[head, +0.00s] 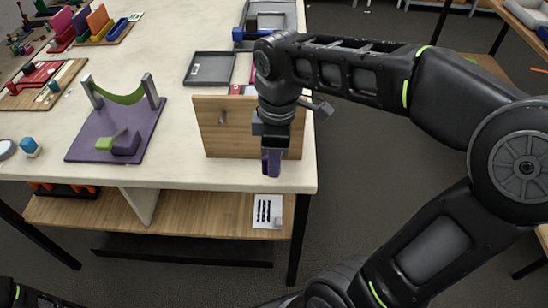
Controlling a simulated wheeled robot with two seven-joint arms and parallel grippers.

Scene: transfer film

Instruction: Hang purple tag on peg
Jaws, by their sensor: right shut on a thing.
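A wooden board (215,138) stands upright near the right front corner of the table. A small grey peg (222,117) sticks out of its front face, left of the middle. My right gripper (271,153) points down in front of the board's right half. It is shut on the purple tag (271,165), which shows as a narrow dark purple strip hanging below the jaws. The tag is to the right of the peg and lower than it, apart from it. The tag's hole cannot be made out. My left gripper is out of view.
A purple base (85,147) with grey posts and a green strip stands left of the board. A grey tray (210,69) lies behind it. A wooden shelf (170,214) runs below the tabletop (180,170). The tabletop between purple base and board is clear.

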